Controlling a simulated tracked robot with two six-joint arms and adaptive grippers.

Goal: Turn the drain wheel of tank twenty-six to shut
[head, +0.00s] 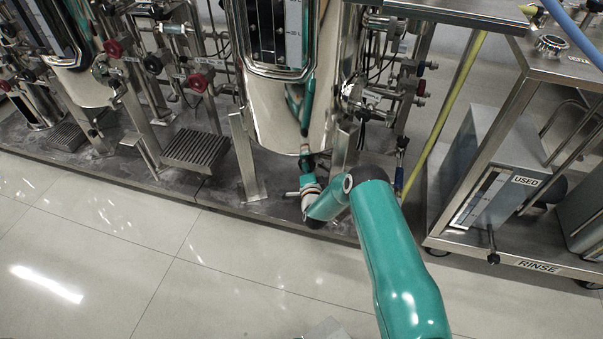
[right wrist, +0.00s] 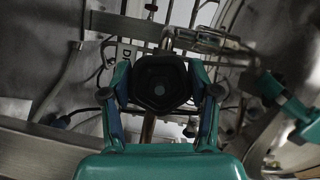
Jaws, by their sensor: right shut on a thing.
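The shiny steel tank (head: 262,118) stands in the middle of the head view; no number is readable on it. My right gripper (head: 306,162) is low at the tank's underside, reached by my teal arm from the lower right. In the right wrist view my right gripper (right wrist: 162,90) has its two fingers on either side of a dark, many-sided wheel (right wrist: 158,70) and is shut on it. A pale tag with a partly hidden letter D shows behind the wheel. In the head view the wheel is hidden by my gripper. My left gripper is not in view.
Red-handled valves (head: 197,82) and pipes stand left of the tank. More pipes and small valves (head: 405,85) are at its right. A steel rinse cart (head: 540,262) and a yellow hose (head: 447,108) are further right.

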